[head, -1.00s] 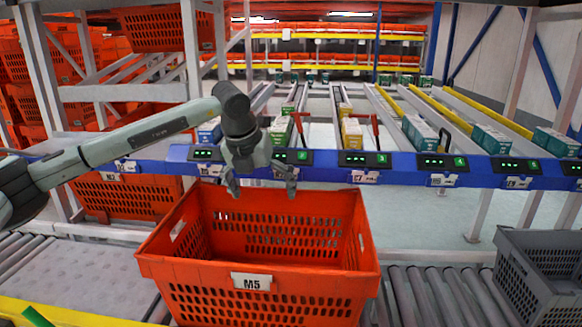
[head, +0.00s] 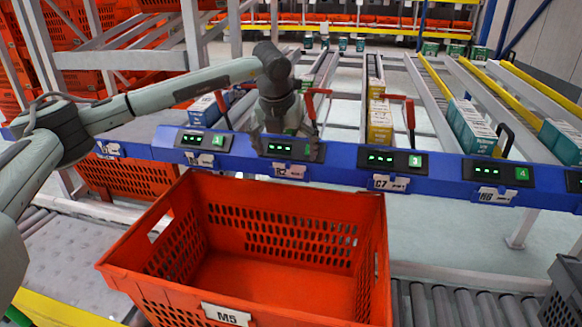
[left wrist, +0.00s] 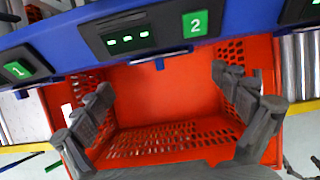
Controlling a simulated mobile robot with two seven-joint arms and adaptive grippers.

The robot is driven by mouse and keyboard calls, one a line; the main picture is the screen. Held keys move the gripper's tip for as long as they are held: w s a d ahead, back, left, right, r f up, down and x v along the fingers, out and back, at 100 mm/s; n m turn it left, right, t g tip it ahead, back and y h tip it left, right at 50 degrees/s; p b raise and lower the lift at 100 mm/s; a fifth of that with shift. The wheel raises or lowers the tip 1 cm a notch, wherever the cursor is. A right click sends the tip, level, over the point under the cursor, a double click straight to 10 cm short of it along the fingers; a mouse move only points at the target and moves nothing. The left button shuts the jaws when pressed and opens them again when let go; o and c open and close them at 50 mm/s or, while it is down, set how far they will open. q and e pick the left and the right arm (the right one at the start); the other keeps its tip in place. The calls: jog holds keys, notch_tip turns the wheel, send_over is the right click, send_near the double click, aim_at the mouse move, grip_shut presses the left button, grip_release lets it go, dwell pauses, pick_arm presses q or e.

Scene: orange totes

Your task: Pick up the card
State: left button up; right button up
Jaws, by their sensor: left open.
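Small white label cards hang along the lower edge of the blue rail; I cannot tell which is the task's card. One card (head: 290,171) hangs under display 2, and another card (head: 390,183) hangs under display 3. In the left wrist view, display 2 (left wrist: 128,38) is at the top, with a thin edge of its card (left wrist: 160,62) below. My left gripper (head: 285,148) is open and empty at the rail by display 2, above the card there. Its spread fingers also show in the left wrist view (left wrist: 162,88). My right gripper is in neither view.
An empty orange tote (head: 228,314) labelled M5 stands on the rollers below. The blue rail (head: 445,187) crosses the view. Behind it, sloped lanes hold blue-white boxes (head: 470,127) and yellow boxes (head: 380,118). A grey tote (head: 566,290) is at the right edge.

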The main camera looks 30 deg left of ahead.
aim_at(287, 164)
pick_arm(q)
jog(key=x, duration=0.5)
jog(key=shift+p, duration=0.3)
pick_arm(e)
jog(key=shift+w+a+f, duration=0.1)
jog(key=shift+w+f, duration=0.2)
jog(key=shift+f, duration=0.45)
pick_arm(q)
jog(key=c, duration=0.9)
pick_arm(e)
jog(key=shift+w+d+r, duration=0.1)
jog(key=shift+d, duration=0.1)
